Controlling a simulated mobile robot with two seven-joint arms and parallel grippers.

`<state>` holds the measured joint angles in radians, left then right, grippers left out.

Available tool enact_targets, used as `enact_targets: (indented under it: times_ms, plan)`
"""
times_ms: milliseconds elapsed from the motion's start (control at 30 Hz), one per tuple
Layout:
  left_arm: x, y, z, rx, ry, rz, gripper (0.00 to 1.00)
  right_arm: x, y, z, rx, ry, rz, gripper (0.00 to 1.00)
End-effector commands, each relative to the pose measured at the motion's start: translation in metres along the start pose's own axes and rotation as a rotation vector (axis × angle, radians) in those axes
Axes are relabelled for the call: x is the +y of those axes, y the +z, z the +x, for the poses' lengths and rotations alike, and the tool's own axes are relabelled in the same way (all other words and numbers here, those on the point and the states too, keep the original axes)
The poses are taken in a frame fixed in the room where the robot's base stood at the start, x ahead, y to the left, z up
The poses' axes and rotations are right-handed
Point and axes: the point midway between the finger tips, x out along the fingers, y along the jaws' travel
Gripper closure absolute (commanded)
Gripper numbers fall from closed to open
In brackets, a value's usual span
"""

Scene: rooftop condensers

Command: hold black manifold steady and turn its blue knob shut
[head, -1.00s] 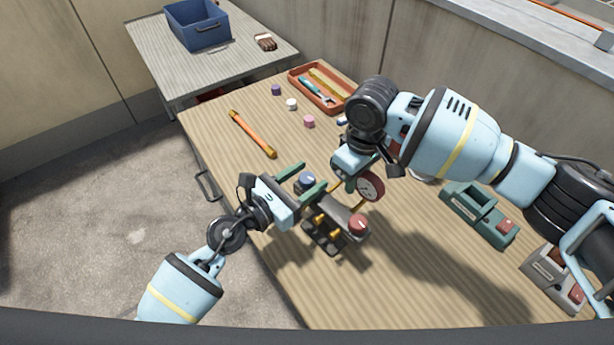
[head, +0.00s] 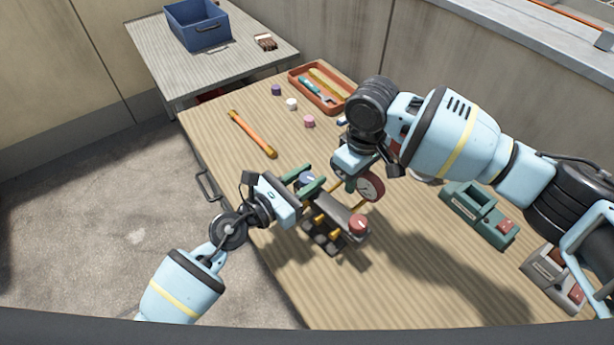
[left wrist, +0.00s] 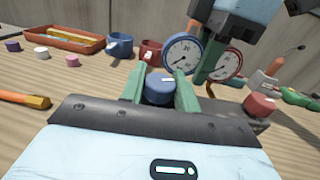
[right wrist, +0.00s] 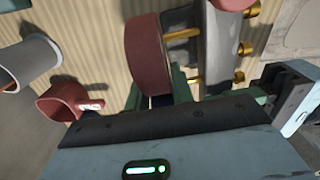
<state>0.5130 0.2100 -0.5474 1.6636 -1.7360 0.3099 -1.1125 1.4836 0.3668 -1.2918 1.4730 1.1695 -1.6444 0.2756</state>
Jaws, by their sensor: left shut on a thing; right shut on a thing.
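The manifold (head: 342,212) is a dark grey bar with brass ports, held over the wooden table. Its blue knob (head: 306,180) is at the left end and its red knob (head: 358,223) at the right end. My left gripper (head: 303,182) is shut on the blue knob, which shows between its green fingers in the left wrist view (left wrist: 159,90). A blue-rimmed gauge (left wrist: 183,53) shows in the left wrist view.
An orange tray (head: 296,79) with tools, small caps (head: 309,121) and an orange rod (head: 252,134) lie behind. Mugs (left wrist: 120,46) stand at the back. A green device (head: 462,214) sits to the right. The table's left edge is close to my left gripper.

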Motion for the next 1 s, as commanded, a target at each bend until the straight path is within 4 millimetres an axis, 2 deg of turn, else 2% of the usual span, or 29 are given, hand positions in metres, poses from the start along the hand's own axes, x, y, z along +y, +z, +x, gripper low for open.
enact_targets:
  times_ms: [567,1000]
  plan:
    - [0.0002,-0.0015,0.0004,0.006,-0.252,0.000,0.92,-0.0001,-0.0009,-0.0013,0.003,0.001,0.000,1.00]
    - [0.0005,-0.0010,0.0015,0.004,-0.646,-0.001,0.92,-0.0003,-0.0009,-0.0014,0.003,0.000,-0.001,1.00]
